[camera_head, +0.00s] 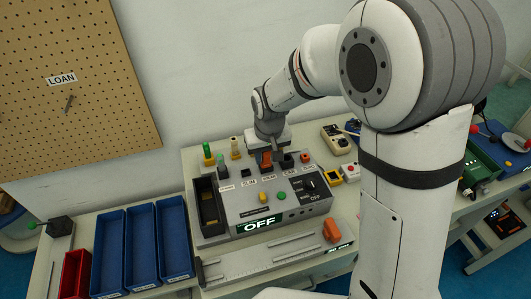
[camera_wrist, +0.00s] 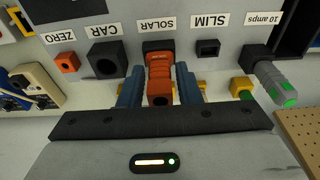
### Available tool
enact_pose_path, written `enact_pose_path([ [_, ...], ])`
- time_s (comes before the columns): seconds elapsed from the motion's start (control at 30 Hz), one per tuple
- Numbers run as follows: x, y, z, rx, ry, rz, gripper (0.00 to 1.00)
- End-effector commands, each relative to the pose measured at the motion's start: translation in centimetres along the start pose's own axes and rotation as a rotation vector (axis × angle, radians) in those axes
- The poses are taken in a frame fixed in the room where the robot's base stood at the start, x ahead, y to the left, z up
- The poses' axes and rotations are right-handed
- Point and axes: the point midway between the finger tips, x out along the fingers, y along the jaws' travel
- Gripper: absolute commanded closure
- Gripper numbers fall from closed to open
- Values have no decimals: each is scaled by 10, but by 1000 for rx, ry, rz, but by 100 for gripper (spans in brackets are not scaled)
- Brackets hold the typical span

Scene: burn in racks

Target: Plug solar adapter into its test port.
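The orange solar adapter (camera_wrist: 160,78) is between the two blue fingers of my gripper (camera_wrist: 160,92) in the wrist view. The fingers lie close along both its sides and appear shut on it. Its far end meets the dark port (camera_wrist: 158,45) under the SOLAR label (camera_wrist: 155,23); how deep it sits is hidden. In the head view my gripper (camera_head: 267,155) is over the back row of the grey test box (camera_head: 245,205), with the orange adapter (camera_head: 266,159) below it.
An orange ZERO plug (camera_wrist: 67,62), black CAR block (camera_wrist: 106,60) and SLIM port (camera_wrist: 208,47) flank the SOLAR port. A grey plug with green tips (camera_wrist: 277,82) stands by 10 amps. The box display (camera_head: 259,225) reads OFF. Blue bins (camera_head: 142,245) stand left.

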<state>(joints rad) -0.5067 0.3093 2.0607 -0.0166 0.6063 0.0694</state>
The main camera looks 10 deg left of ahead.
Motion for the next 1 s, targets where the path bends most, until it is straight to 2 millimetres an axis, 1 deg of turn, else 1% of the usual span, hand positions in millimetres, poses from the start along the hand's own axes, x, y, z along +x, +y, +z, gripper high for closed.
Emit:
enact_pose_path([
  [0.03,0,0,0,0,1,0,65],
  [0.17,-1,0,-1,0,2,0,56],
  [0.37,-1,0,-1,0,3,0,56],
  [0.47,-7,0,-2,0,6,0,56],
  [0.57,-20,0,-2,0,8,0,56],
  [0.8,-61,0,-1,0,8,-1,56],
  [0.9,-72,0,-1,0,6,0,56],
  [1.0,-78,0,0,0,4,0,56],
])
